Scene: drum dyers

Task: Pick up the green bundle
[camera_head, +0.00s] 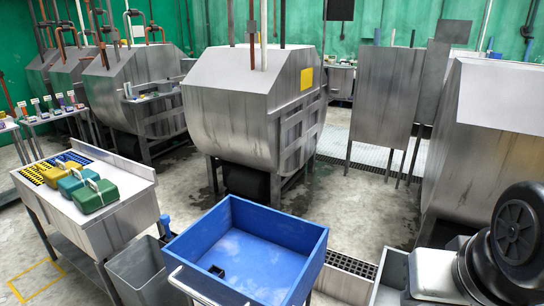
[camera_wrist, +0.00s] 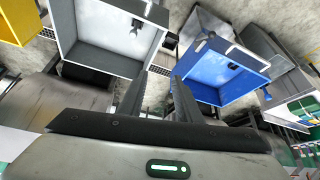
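The green bundle (camera_head: 96,195) lies on the steel table (camera_head: 112,226) at the left of the head view, nearest the table's front end. It has a pale strap or handle over its top. A teal bundle (camera_head: 77,180) and a yellow bundle (camera_head: 63,171) lie in a row behind it. My gripper (camera_wrist: 158,78) shows in the wrist view with its two dark fingers apart and nothing between them. It is away from the bundles.
A blue cart (camera_head: 316,250) stands right of the steel table and also shows in the wrist view (camera_wrist: 257,63). A grey bin (camera_head: 141,273) stands between them. A pale grey open container (camera_wrist: 62,22) is beyond my fingers. Steel drum machines (camera_head: 250,95) stand behind.

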